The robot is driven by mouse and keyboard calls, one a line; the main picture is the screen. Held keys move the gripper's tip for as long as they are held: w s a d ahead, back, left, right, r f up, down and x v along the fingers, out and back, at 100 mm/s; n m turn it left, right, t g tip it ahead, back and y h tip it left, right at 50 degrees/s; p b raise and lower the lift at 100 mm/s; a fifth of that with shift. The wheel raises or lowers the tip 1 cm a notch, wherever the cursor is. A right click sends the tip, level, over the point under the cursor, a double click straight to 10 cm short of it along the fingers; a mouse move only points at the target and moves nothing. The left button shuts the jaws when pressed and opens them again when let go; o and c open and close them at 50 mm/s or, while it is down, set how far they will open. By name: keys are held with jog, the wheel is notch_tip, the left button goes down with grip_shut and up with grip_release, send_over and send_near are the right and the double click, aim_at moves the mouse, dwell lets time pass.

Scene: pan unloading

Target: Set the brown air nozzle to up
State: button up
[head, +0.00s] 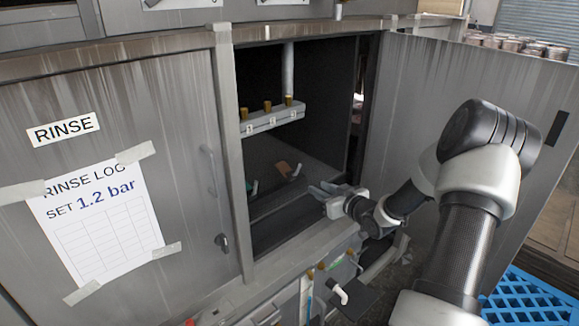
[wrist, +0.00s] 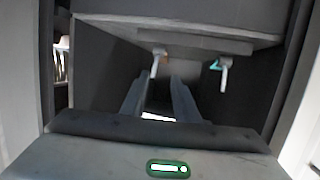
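A small pale nozzle with a brown tag or plate (head: 283,167) sits low inside the open cabinet in the head view. In the wrist view, a pale nozzle (wrist: 159,51) with an orange-brown part shows ahead of my fingers. Its exact setting is too small to tell. A second nozzle (wrist: 226,66) with a teal part is to its right there; a green-marked one (head: 254,187) is to the left in the head view. My gripper (head: 322,189) is at the cabinet opening, fingers apart and empty, short of the brown nozzle. It also shows in the wrist view (wrist: 158,96).
A manifold (head: 272,121) with brass-coloured fittings hangs above inside the cabinet. The cabinet door (head: 440,80) stands open at the right; the closed RINSE door (head: 190,110) is at the left. The opening's front sill (head: 300,243) lies below my gripper. A blue crate (head: 525,300) is at lower right.

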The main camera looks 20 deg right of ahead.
aim_at(299, 167)
jog(key=w+t, duration=0.1)
jog(key=w, duration=0.4)
jog(key=w+t, duration=0.1)
jog(key=w, duration=0.4)
jog(key=w+a+t+y+p, duration=0.1)
jog(key=w, duration=0.4)
jog(key=shift+w+f, duration=0.3)
jog(key=shift+f, duration=0.05)
grip_shut()
